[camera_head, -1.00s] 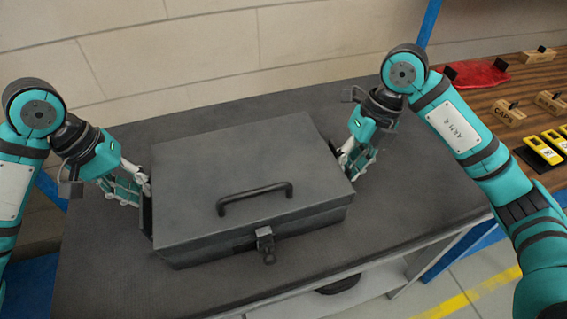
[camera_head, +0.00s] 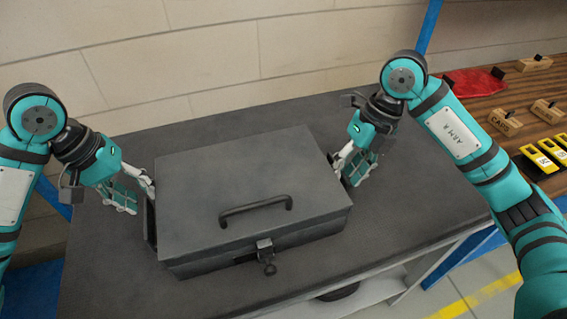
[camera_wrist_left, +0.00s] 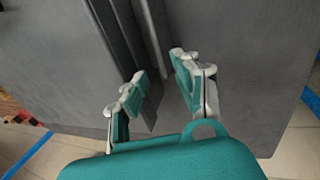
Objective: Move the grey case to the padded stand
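The grey case (camera_head: 235,180) sits closed on a dark worktop (camera_head: 105,262), its lid handle and front latch facing me. My left gripper (camera_head: 134,192) is at the case's left end, beside a dark side bracket. In the left wrist view, the fingers of my left gripper (camera_wrist_left: 163,92) stand apart, with a narrow grey strip of the case (camera_wrist_left: 150,35) between and beyond them. My right gripper (camera_head: 350,165) is at the right end; its fingers look spread, partly hidden by the case edge. I cannot make out a separate padded stand.
A wooden table (camera_head: 480,103) at the right holds wooden blocks (camera_head: 505,122), yellow devices (camera_head: 541,158) and a red item (camera_head: 475,82). A pale wall (camera_head: 220,50) stands behind the worktop. A blue post (camera_head: 430,25) rises behind my right arm.

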